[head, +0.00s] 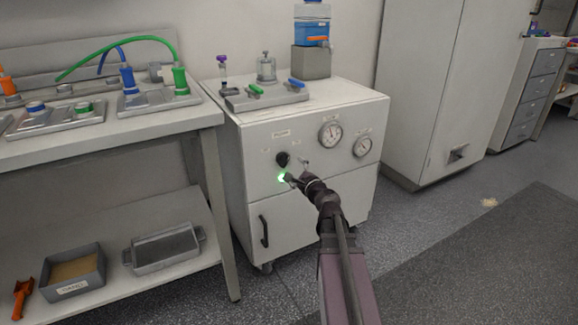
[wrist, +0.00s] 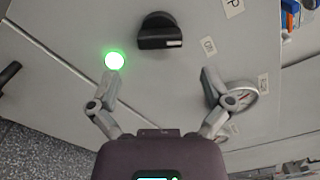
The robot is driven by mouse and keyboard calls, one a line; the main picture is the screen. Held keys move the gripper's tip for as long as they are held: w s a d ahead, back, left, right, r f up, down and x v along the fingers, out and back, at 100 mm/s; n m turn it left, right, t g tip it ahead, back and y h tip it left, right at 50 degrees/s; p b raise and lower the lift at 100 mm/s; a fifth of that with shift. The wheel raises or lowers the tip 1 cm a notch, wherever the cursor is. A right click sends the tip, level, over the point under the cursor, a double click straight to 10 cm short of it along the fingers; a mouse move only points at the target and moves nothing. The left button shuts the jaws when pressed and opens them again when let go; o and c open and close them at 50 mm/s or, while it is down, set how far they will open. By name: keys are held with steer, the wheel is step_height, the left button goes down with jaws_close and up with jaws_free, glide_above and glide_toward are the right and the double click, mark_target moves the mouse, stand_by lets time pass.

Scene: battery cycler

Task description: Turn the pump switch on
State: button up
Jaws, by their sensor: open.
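The pump switch appears to be the black rotary knob (head: 283,158) on the front of the white cabinet (head: 350,190). In the wrist view the knob (wrist: 155,30) is ahead of the fingers, with a pale mark at its right end. A green lamp (wrist: 115,61) is lit beside the knob; it also glows in the head view (head: 282,178). My gripper (wrist: 161,76) is open and empty, its fingers spread, with the knob beyond the gap and apart from them. The left fingertip overlaps the lamp's lower edge in view. In the head view my gripper (head: 292,178) is by the lamp.
Two round gauges, one larger (head: 330,134) and one smaller (head: 362,146), sit right of the knob. A black door handle (head: 264,231) is below. A workbench (head: 160,122) stands left.

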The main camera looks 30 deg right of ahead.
steer(key=s, duration=0.5)
steer(key=shift+s+d, duration=0.1)
steer(key=shift+s, duration=0.3)
steer(key=a+f+n+g+y+p, duration=0.1)
steer(key=a+f+n+g+y, duration=0.25)
steer(key=a+n, duration=0.4)
steer(key=a+f+n+g+y+p, duration=0.2)
steer(key=a+n+g, duration=0.25)
steer(key=a, duration=0.55)
steer(key=s+a+f+n+g+h+p, duration=0.2)
steer(key=s+a+f+n+g+h, duration=0.1)
steer(key=s+n+g, duration=0.3)
steer(key=s+a+f+n+g+h+p, duration=0.2)
steer(key=s+a+f+n+g+h, duration=0.15)
steer(key=s+n, duration=0.3)
step_height(320, 180, up, 38)
steer(key=p, duration=3.7)
steer(key=shift+s+d+m+p, duration=0.2)
steer(key=shift+s+m+p, duration=0.15)
steer(key=shift+g, duration=0.25)
steer(key=shift+c, duration=0.2)
